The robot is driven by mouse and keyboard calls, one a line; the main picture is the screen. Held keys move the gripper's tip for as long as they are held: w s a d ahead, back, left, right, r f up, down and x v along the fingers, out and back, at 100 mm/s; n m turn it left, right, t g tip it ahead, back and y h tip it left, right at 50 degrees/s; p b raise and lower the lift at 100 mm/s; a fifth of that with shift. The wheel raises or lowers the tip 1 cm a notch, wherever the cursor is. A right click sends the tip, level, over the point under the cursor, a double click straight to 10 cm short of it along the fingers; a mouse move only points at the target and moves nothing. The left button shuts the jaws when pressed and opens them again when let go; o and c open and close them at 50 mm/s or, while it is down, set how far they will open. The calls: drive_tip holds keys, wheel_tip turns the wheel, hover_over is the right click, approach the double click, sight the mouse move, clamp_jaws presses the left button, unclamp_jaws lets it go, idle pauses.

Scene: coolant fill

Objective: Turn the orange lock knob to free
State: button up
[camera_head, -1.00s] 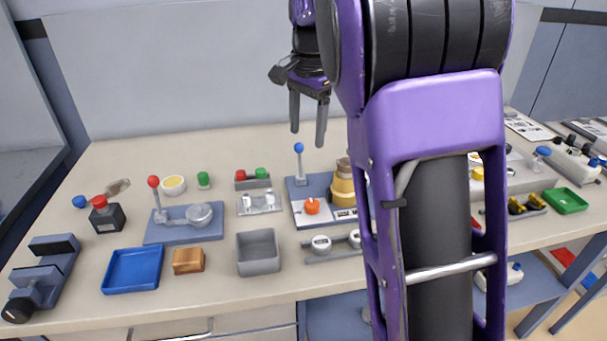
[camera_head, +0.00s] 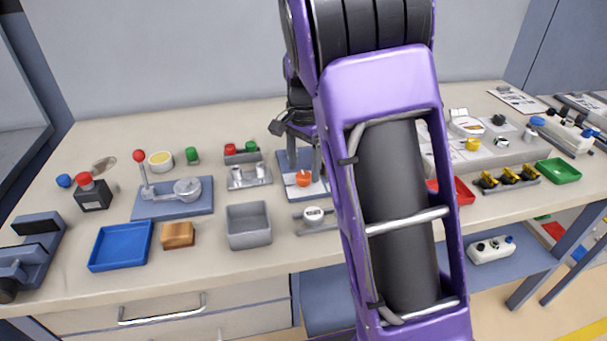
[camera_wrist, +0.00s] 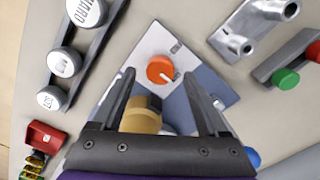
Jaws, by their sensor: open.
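The orange lock knob (camera_head: 303,179) sits on a blue-grey base plate (camera_head: 284,159) with white label areas, near the middle of the bench. In the wrist view the round orange knob (camera_wrist: 160,69) has a white pointer mark aimed to the lower right. My gripper (camera_wrist: 162,84) is open, its two dark fingers pointing toward the plate with the knob between and just beyond their tips. It does not visibly touch the knob. In the head view my gripper (camera_head: 303,165) is above the plate, and my arm hides the plate's right part. A yellow-tan cylinder (camera_wrist: 142,114) stands on the plate between the fingers.
A metal fixture with two posts (camera_wrist: 238,35) and a red-and-green button block (camera_wrist: 290,68) lie beside the plate. A rack of round white-topped weights (camera_wrist: 66,62) is on the other side. A grey bin (camera_head: 248,226) stands at the front left of the knob.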

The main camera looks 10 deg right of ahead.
drive_tip(key=shift+f, duration=1)
clamp_jaws()
